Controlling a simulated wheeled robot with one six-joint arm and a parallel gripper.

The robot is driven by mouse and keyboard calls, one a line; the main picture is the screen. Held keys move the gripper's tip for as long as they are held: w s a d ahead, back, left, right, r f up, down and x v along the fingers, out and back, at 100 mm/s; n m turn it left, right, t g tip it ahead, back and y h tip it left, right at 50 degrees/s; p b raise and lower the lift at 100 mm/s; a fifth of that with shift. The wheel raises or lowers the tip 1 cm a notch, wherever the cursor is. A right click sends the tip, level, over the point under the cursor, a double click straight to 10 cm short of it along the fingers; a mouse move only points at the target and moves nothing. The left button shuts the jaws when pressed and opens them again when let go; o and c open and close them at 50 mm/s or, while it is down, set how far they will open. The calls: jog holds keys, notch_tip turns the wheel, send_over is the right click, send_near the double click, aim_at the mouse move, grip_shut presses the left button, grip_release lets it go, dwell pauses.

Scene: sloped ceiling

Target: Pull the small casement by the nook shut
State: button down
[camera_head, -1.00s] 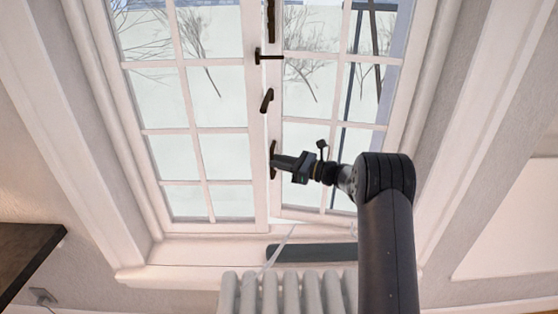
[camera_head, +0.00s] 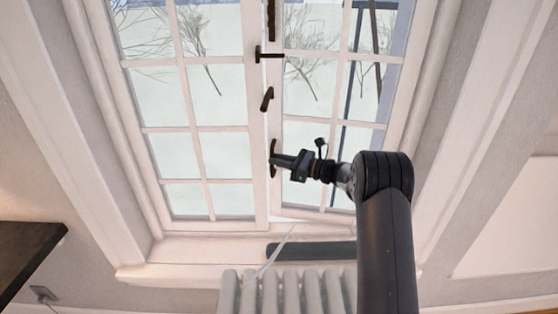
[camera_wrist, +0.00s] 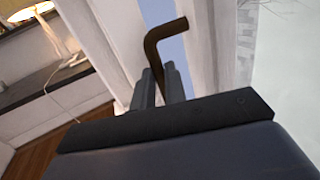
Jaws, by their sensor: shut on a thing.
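The window has two white, multi-pane casements. The right casement (camera_head: 300,122) stands slightly ajar, with a thin gap along its bottom edge; the left casement (camera_head: 235,128) looks flush in its frame. A dark handle (camera_head: 273,147) sits low on the right casement's inner stile. My gripper (camera_head: 276,160) reaches it from the right and is shut on it. In the wrist view, a bent brown handle (camera_wrist: 154,50) runs down between my two fingertips (camera_wrist: 160,82). The fingers hide the gripped part.
A dark lever (camera_head: 267,99) and a latch (camera_head: 268,56) sit higher on the meeting stiles. A white radiator (camera_head: 285,292) stands below the sill, with a dark flat strip (camera_head: 320,250) behind it. A dark shelf (camera_head: 25,255) is at left; a lit lamp (camera_wrist: 25,10) shows in the wrist view.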

jog(key=s+d+n+g+y, duration=0.1)
jog(key=s+n+g, duration=0.1)
jog(key=s, duration=0.5)
jog(key=shift+s+f+g+b, duration=0.15)
jog(key=shift+g+b, duration=0.25)
jog(key=shift+g, duration=0.4)
jog(key=c, duration=1.8)
grip_release()
jog(key=shift+c, duration=0.2)
jog(key=shift+o, duration=0.6)
jog(key=shift+s+d, duration=0.1)
jog(key=shift+s, duration=0.1)
